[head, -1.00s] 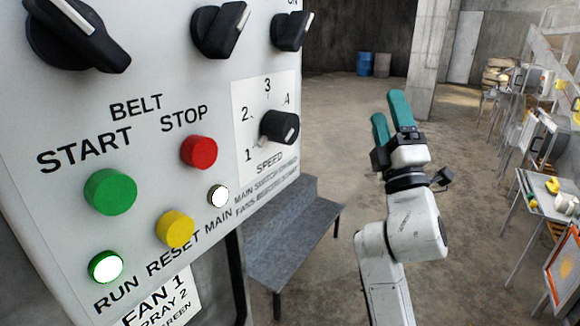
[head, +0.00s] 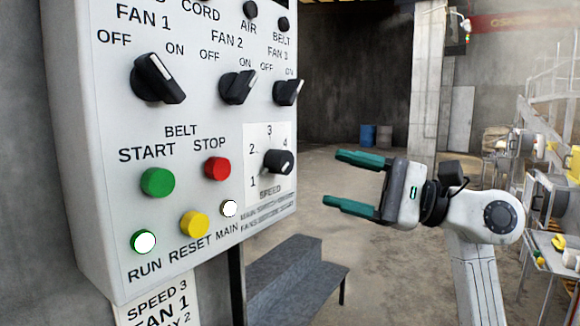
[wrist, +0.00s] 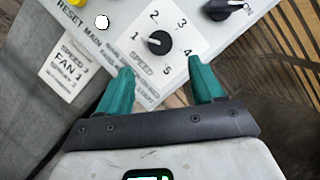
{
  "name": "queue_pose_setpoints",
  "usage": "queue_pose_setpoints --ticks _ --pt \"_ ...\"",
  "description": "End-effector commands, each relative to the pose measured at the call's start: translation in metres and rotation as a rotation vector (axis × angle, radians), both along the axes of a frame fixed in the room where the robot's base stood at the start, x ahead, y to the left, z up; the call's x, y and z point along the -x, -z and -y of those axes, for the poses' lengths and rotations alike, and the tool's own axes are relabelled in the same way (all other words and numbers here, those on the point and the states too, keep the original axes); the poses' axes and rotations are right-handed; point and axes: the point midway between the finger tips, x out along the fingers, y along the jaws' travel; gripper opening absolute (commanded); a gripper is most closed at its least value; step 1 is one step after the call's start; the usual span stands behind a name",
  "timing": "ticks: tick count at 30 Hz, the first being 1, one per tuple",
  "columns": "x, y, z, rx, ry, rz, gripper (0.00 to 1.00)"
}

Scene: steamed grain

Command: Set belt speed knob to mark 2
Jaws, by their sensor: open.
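The belt speed knob (head: 278,163) is black and round with a raised grip, on a white dial plate (head: 252,140) marked with numbers, at the lower right of the control panel. In the wrist view, the knob (wrist: 160,43) shows a pale mark on its left side that seems to face 1; the 2 is above it. My gripper (head: 338,180) has teal fingers, open and empty, pointing left at the panel, to the right of the knob and apart from it. In the wrist view my gripper (wrist: 161,72) has the knob just beyond and between its fingertips.
The panel also carries a green START button (head: 157,182), a red STOP button (head: 217,168), a yellow RESET button (head: 194,223) and the FAN 3 switch (head: 288,92) just above the dial. A grey step bench (head: 290,280) stands below. Open floor lies behind my gripper.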

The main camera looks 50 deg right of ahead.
Motion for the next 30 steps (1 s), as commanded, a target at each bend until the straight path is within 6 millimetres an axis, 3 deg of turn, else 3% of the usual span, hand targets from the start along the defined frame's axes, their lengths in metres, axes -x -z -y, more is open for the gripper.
queue_pose_setpoints --ticks 9,15,28,30 --pt "-0.052 -0.016 -0.021 -0.003 -0.005 0.002 0.67" --pt "-0.075 -0.020 -0.030 -0.005 -0.004 0.003 0.67" --pt "-0.083 -0.020 -0.032 -0.004 -0.002 0.003 0.67" --pt "-0.083 -0.020 -0.032 -0.004 -0.002 0.003 0.61"
